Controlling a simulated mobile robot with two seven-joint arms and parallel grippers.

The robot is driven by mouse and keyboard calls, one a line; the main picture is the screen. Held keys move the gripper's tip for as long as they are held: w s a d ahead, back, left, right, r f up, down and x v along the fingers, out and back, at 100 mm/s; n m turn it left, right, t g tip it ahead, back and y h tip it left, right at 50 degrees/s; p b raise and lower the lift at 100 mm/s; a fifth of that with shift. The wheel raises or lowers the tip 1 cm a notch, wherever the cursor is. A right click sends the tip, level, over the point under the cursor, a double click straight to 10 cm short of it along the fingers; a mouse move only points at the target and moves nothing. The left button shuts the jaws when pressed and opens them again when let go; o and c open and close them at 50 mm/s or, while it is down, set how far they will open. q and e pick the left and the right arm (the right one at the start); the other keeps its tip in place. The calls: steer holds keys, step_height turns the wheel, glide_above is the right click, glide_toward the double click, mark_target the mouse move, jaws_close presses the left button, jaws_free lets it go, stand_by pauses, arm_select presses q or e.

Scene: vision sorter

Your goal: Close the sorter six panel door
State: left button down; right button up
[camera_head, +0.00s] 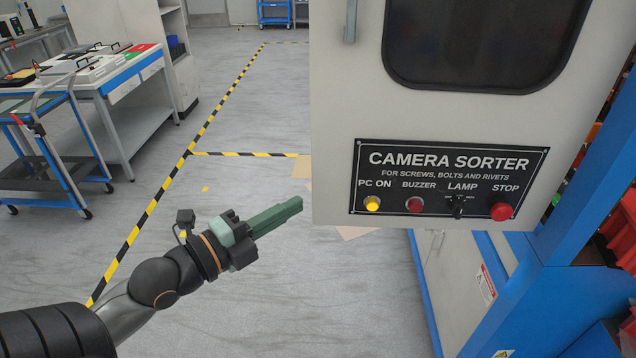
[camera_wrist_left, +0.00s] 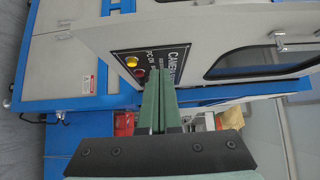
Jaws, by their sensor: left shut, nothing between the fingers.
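The sorter's grey door (camera_head: 330,100) fills the upper right of the head view. It has a dark window (camera_head: 480,40), a handle (camera_head: 351,20) near its left edge and a black "CAMERA SORTER" panel (camera_head: 450,180) with buttons and a switch. The door stands open, out from the blue-framed cabinet (camera_head: 560,300). My left gripper (camera_head: 298,204) is shut and empty, just left of the door's lower left corner. In the left wrist view its green fingers (camera_wrist_left: 158,85) lie together, pointing towards the door (camera_wrist_left: 175,30) and overlapping its panel. I cannot tell whether they touch. My right gripper is not in view.
A blue-framed workbench (camera_head: 150,115) and a cart (camera_head: 50,165) stand at the left. The grey floor (camera_head: 250,120) with yellow-black tape is mostly clear between them and the door.

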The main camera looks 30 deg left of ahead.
mark_target(334, 169)
arm_select(q)
steer(key=w+b, duration=0.3)
steer(key=w, duration=0.6)
steer(key=shift+b, duration=0.4)
steer(key=shift+w+a, duration=0.2)
steer(key=shift+w, duration=0.1)
steer(key=shift+w+a, duration=0.1)
